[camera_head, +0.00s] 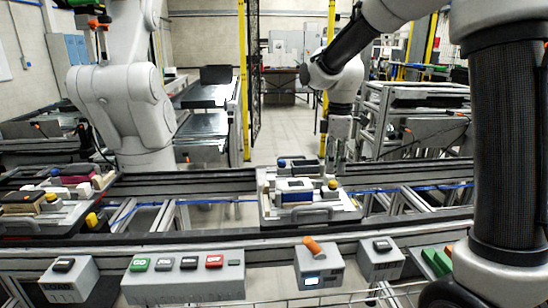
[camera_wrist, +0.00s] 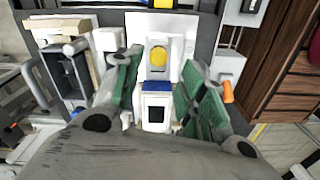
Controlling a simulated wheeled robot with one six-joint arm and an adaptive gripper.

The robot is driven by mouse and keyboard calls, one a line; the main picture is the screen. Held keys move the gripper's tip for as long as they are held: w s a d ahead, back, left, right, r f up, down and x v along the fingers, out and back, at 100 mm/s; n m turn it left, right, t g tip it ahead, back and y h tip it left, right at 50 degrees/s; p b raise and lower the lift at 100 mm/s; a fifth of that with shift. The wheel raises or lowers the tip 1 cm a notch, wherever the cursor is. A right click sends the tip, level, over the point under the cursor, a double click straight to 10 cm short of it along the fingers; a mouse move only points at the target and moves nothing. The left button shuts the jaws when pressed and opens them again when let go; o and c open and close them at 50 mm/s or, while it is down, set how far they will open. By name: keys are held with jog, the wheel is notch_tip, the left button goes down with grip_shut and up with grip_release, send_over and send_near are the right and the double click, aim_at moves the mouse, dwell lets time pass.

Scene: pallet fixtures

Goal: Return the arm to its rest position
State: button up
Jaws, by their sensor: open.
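My arm reaches in from the right in the head view. My gripper (camera_head: 340,155) points down over the far right side of a pallet fixture (camera_head: 345,214) on the conveyor. In the wrist view my gripper (camera_wrist: 162,70) has its two green-padded fingers spread apart. Between and below them shows a white and blue block (camera_wrist: 155,114) with a dark square face. A yellow round knob (camera_wrist: 158,57) on a white mount lies just beyond it. The fingers appear clear of the block, but the exact gap cannot be told.
Another loaded pallet (camera_head: 75,219) stands at the left of the conveyor. Button boxes (camera_head: 185,276) and a box with an orange lever (camera_head: 319,272) line the front rail. A large white robot arm (camera_head: 125,95) stands behind at left. Open floor (camera_head: 285,140) shows beyond the conveyor.

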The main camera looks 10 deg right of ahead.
jog(key=s+d+r+m+t, duration=0.1)
jog(key=s+d+m, duration=0.3)
jog(key=s, duration=0.4)
jog(key=s+d+r+m+t, duration=0.2)
jog(key=s+m, duration=0.4)
jog(key=s, duration=0.3)
jog(key=s+d+r+m+t, duration=0.1)
jog(key=s+d+r+m, duration=0.2)
jog(key=s, duration=0.6)
jog(key=shift+s+d+r+m, duration=0.15)
jog(key=shift+d+r+m, duration=0.25)
jog(key=shift+d+m, duration=0.95)
